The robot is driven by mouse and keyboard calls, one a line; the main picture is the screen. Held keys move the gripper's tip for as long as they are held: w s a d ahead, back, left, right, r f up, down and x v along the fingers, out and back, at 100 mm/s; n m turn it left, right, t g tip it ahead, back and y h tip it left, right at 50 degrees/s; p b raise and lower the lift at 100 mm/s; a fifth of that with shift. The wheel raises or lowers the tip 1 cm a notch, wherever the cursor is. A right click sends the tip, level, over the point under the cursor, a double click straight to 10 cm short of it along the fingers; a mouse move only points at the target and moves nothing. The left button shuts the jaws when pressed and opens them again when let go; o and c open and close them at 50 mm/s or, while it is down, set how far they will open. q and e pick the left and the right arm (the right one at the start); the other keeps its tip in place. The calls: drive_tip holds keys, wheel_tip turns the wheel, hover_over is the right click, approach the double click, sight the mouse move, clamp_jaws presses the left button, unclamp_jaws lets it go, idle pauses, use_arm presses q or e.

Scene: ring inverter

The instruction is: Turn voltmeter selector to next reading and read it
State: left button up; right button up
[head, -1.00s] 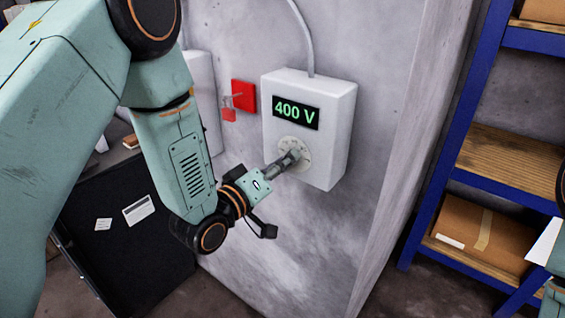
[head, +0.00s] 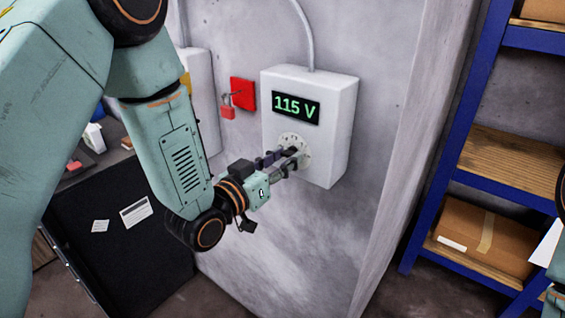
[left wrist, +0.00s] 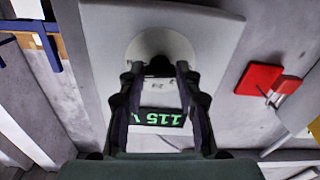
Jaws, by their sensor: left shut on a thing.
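The voltmeter (head: 338,120) is a white box on the grey wall. Its display (head: 296,106) reads 115 V in green digits. The round selector dial (head: 293,140) is below the display, partly hidden by my fingers. My left gripper (head: 288,155) is at the dial, with its fingers on either side of the selector knob and shut on it. In the left wrist view, the fingers (left wrist: 158,72) reach to the pale dial (left wrist: 160,42), and the display (left wrist: 158,117) shows upside down between them. The knob itself is mostly hidden. My right gripper is out of view.
A red box with a padlock (head: 243,95) is on the wall left of the voltmeter. A grey cable (head: 300,30) runs up from the voltmeter. A dark cabinet (head: 120,245) stands at lower left. A blue shelf rack (head: 450,150) with cardboard boxes stands at right.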

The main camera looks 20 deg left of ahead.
use_arm(q)
drive_tip(key=shift+m, duration=0.6)
drive_tip(key=o, duration=1.2)
drive_tip(key=shift+c, duration=0.2)
drive_tip(key=v, duration=0.7)
drive_tip(key=shift+s, duration=0.2)
drive_tip(key=shift+s+a, duration=0.1)
drive_tip(key=shift+a, duration=0.05)
